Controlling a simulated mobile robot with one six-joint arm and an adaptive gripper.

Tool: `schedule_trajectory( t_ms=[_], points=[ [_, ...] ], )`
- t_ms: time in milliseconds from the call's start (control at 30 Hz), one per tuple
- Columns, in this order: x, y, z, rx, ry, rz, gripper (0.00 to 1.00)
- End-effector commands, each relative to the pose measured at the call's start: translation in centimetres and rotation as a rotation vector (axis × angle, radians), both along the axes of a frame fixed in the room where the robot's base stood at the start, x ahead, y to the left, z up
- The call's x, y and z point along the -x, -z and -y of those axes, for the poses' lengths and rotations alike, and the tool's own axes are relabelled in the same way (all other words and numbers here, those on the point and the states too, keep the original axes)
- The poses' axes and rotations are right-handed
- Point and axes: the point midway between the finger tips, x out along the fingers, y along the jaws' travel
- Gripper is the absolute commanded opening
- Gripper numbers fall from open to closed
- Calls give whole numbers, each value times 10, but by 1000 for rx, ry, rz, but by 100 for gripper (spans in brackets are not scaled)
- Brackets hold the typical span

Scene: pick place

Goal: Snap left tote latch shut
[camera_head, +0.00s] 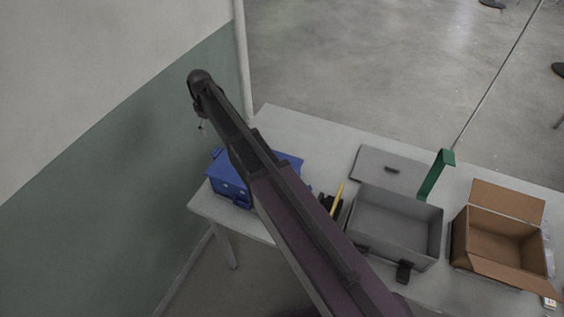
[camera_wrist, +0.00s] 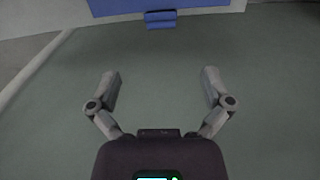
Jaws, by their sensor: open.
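A blue tote (camera_head: 230,187) stands at the left end of the table, partly hidden behind my arm. Its front face carries small details, too small to tell if a latch is shut. In the wrist view, a blue surface (camera_wrist: 205,9) crosses the top edge, with a blue latch-like tab (camera_wrist: 160,19) hanging at its lower edge. My gripper (camera_wrist: 161,85) is open and empty, its two fingers apart below that tab and not touching it. In the head view my arm hides most of the gripper.
A grey open bin (camera_head: 395,222) with dark front clasps stands mid-table, a grey lid panel (camera_head: 378,167) behind it. A green upright piece (camera_head: 436,175), an open cardboard box (camera_head: 490,240) and a yellow-handled tool (camera_head: 337,197) are nearby. A wall (camera_head: 140,150) borders the left.

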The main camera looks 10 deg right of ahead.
Motion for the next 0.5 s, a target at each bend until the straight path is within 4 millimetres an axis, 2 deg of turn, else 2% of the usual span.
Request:
schedule_trajectory(
  t_ms=[33, 500],
  points=[
    [8, 2, 8, 0, 17, 0, 100],
    [49, 5, 59, 0, 178, 0, 100]
  ],
)
